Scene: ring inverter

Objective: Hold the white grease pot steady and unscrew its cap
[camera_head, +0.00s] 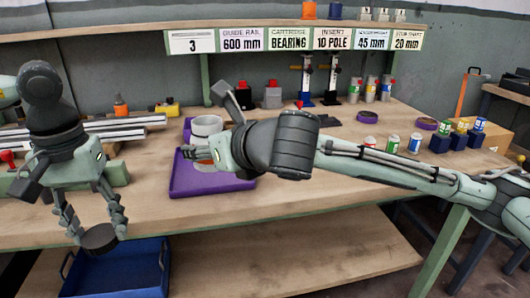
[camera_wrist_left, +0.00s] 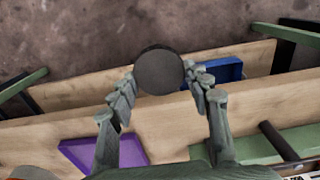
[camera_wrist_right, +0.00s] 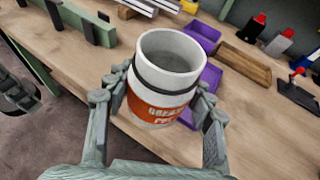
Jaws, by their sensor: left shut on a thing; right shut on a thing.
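The white grease pot (camera_wrist_right: 160,85) has an orange label and a dark band below its open rim. My right gripper (camera_wrist_right: 158,92) is shut around its sides in the right wrist view. In the head view the pot (camera_head: 207,126) stands upright over the purple tray, partly hidden by my right gripper (camera_head: 208,160). The dark round cap (camera_wrist_left: 159,72) is apart from the pot. My left gripper (camera_wrist_left: 163,85) is shut on the cap, which also shows in the head view (camera_head: 99,238), held in front of the bench edge above the blue bin.
The purple tray (camera_head: 185,180) lies at the bench's front edge. A blue bin (camera_head: 120,270) is on the lower shelf. Metal rails (camera_head: 125,123) lie at the left. Cans and blue blocks (camera_head: 438,144) stand at the right. The bench front is clear right of the tray.

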